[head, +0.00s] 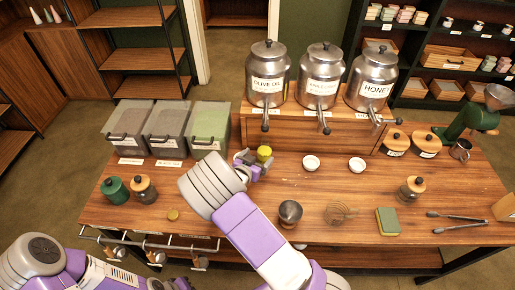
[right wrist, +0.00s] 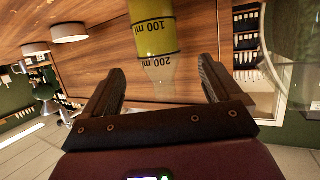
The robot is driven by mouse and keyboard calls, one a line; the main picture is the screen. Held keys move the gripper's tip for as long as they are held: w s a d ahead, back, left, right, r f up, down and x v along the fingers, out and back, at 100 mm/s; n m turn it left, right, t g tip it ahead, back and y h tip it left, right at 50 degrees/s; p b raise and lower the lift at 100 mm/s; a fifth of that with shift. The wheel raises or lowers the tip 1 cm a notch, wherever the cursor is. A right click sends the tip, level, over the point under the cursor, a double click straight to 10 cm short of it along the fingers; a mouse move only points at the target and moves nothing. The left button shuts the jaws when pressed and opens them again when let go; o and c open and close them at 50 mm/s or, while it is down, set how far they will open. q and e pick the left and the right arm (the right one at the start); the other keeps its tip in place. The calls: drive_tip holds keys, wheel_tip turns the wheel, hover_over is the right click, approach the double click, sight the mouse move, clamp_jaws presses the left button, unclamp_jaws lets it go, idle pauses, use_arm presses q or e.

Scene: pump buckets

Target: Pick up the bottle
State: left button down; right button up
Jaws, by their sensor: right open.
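The bottle (head: 264,153) is small, with yellow-green contents, and stands on the wooden table near the green-filled bin. In the right wrist view the bottle (right wrist: 154,38) shows "100 ml" and "200 ml" marks, inverted, with a clear part nearest the gripper. My right gripper (head: 250,164) is beside the bottle in the head view. In the right wrist view its fingers (right wrist: 158,82) are spread, one on each side of the bottle's line, with visible gaps. Contact is not seen. My left arm shows at the lower left of the head view; its gripper is out of sight.
Three lidded bins, including a green-filled one (head: 209,128), stand left of the bottle. Metal dispensers (head: 267,75) stand on a wooden riser (head: 300,130) behind.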

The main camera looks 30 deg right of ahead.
sight(262, 152)
drive_tip(key=shift+w+d+f, duration=0.1)
drive_tip(key=shift+d+f, duration=0.05)
drive_tip(key=shift+d, duration=0.35)
drive_tip(key=b+x, duration=0.1)
drive_tip(key=x, duration=0.4)
drive_tip(key=shift+w+d, duration=0.2)
drive_tip(key=shift+w, duration=0.1)
drive_tip(key=c, duration=1.3)
drive_tip(key=shift+c, duration=0.4)
